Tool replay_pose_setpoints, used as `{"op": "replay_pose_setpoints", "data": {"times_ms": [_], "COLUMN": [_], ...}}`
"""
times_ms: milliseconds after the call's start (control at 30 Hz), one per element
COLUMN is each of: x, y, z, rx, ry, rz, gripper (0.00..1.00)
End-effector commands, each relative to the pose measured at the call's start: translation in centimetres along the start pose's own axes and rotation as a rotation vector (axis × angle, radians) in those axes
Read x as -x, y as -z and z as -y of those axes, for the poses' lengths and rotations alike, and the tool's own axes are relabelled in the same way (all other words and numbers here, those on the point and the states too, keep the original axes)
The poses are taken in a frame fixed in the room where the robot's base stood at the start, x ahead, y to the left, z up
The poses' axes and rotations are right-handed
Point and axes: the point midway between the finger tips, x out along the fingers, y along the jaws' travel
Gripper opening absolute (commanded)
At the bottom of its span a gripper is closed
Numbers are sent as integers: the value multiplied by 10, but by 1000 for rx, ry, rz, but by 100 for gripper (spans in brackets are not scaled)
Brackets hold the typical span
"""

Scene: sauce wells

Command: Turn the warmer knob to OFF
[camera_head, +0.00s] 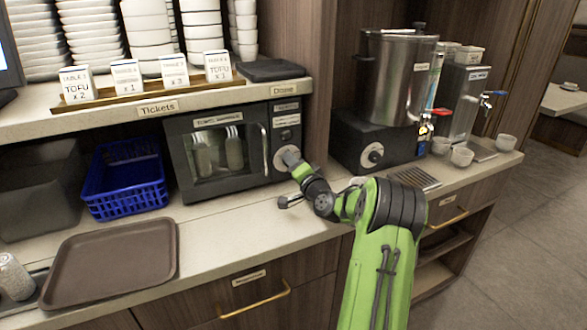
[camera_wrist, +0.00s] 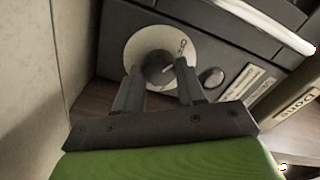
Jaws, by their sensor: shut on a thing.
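The towel warmer (camera_head: 232,150) is a dark box with a glass door and a vertical handle, standing under the counter shelf. Rolled towels show behind the glass.
A steel urn (camera_head: 396,78) on a black base with its own knob (camera_head: 374,155) stands right of a wooden divider. A blue basket (camera_head: 125,180) and a brown tray (camera_head: 112,262) lie left. Small cups (camera_head: 461,156) stand right. Counter before the warmer is clear.

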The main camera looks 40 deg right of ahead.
Motion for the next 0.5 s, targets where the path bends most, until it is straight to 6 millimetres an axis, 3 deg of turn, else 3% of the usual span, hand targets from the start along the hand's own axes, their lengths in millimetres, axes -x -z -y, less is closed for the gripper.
{"op": "replay_pose_setpoints", "data": {"times_ms": [367,400,500], "x": [0,0,0], "y": [-1,-1,-1], "z": [-3,-3,-2], "rx": [5,5,5], "ry": [-8,-8,-7], "rz": [5,5,4], "gripper": [9,44,59]}}
